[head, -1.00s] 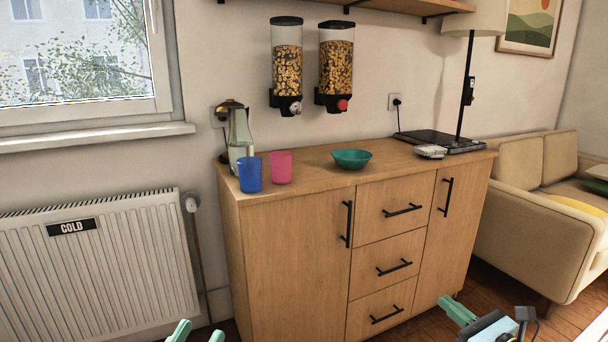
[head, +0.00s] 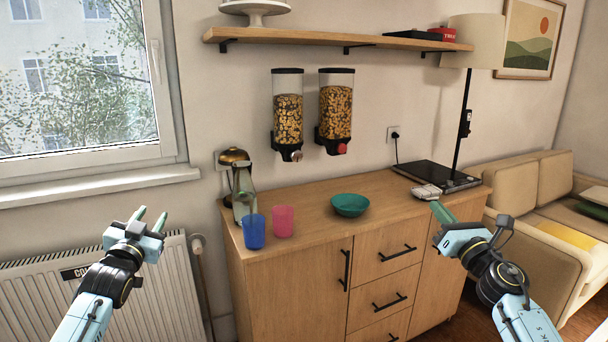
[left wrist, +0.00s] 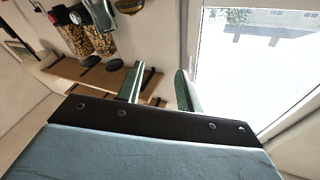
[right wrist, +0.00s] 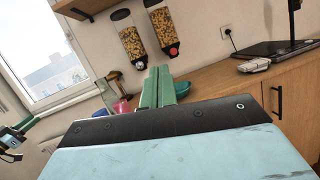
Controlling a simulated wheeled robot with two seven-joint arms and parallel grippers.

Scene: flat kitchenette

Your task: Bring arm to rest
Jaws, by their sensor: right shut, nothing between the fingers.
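My left gripper (head: 150,220) is raised at the left of the head view, in front of the radiator and below the window sill. Its green fingers are apart with nothing between them, and they also show apart in the left wrist view (left wrist: 158,88). My right gripper (head: 437,208) is raised in front of the right part of the wooden cabinet. Its green fingers are together and empty in the right wrist view (right wrist: 158,86). Neither gripper touches anything that I can see.
A blue cup (head: 254,232), a pink cup (head: 283,221), a teal bowl (head: 350,205) and a glass bottle (head: 243,195) stand on the cabinet (head: 310,212). Two cereal dispensers (head: 288,115) hang on the wall below a shelf (head: 340,38). A sofa (head: 540,215) stands at right.

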